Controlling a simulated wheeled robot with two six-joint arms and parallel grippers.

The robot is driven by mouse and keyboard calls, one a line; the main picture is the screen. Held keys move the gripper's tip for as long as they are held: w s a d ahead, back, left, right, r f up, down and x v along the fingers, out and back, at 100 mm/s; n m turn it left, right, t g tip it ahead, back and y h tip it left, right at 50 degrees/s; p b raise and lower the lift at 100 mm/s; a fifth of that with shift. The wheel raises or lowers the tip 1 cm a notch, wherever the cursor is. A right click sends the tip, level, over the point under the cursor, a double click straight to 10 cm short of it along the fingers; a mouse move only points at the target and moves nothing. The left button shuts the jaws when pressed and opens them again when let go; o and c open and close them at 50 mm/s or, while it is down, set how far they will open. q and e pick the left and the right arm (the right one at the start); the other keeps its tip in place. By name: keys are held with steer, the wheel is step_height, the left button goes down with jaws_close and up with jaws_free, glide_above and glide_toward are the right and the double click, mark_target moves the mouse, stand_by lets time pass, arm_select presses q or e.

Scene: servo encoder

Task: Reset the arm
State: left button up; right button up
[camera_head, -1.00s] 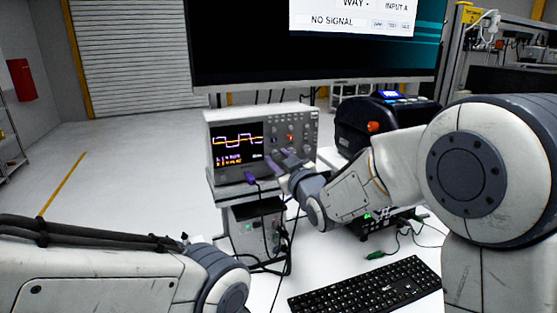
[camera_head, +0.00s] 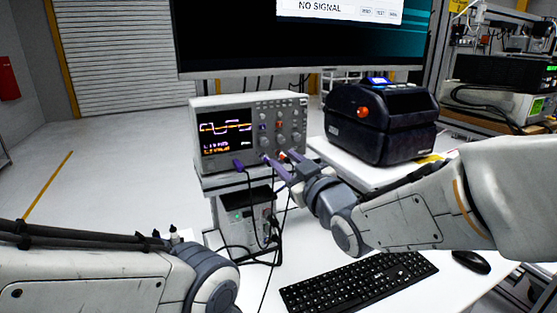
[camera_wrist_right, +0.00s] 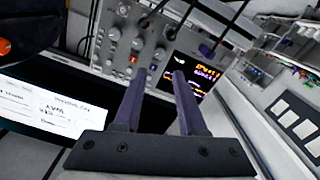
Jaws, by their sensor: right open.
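My right gripper (camera_head: 277,163) is in front of the lower right of the oscilloscope (camera_head: 222,164) in the head view. Its two purple fingers are apart with nothing between them. In the right wrist view the open fingers (camera_wrist_right: 160,78) point toward the oscilloscope's knobs (camera_wrist_right: 137,44) and lit screen (camera_wrist_right: 207,73). I cannot tell whether a fingertip touches the panel. My left arm (camera_head: 90,278) lies across the lower left of the head view; its gripper is outside the picture.
A black printer-like device (camera_head: 380,125) stands on a white surface right of the oscilloscope. A black keyboard (camera_head: 358,283) and mouse (camera_head: 471,262) lie on the desk in front. A large monitor (camera_head: 300,50) hangs behind. Cables hang below the oscilloscope. Open floor lies at left.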

steer(key=shift+s+d, duration=0.1)
steer(key=shift+s, duration=0.1)
steer(key=s+a+f+m+g+h+p, duration=0.1)
steer(key=s+a+f+g+h, duration=0.15)
steer(key=s+f+g, duration=0.85)
steer(key=s+d+f+g+h, duration=0.1)
steer(key=s+f, duration=0.3)
steer(key=s, duration=0.5)
steer(key=s+d+f+g+h, duration=0.2)
steer(key=s+f+g, duration=0.2)
steer(key=s, duration=0.6)
steer(key=shift+g+p, duration=0.3)
steer(key=shift+p, duration=0.1)
steer(key=shift+d, duration=0.1)
stand_by(0.4)
